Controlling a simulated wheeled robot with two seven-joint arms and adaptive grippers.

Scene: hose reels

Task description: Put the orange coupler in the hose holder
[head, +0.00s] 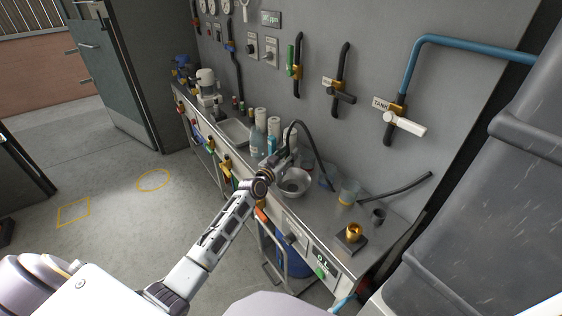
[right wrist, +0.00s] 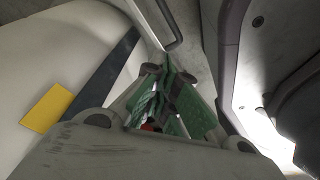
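My left arm reaches from the lower left of the head view to the counter's front edge. Its dark gripper (head: 282,160) is at the steel bowl; its fingers are small and dark, so I cannot tell whether they are open. A small orange piece (head: 262,214) shows at the counter's front edge, just below my left wrist; I cannot tell whether it is the orange coupler. I cannot make out the hose holder for certain. My right gripper (right wrist: 166,75) shows only in the right wrist view, its green-sided fingers close together. Something small and red (right wrist: 148,127) shows between them.
The steel counter (head: 328,215) runs along the grey wall. On it are a metal bowl (head: 295,187), a beaker (head: 348,192), a black hose (head: 400,190), a dark cup (head: 379,216) and a gold piece (head: 353,231) on a dark block. Open floor (head: 125,215) lies to the left.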

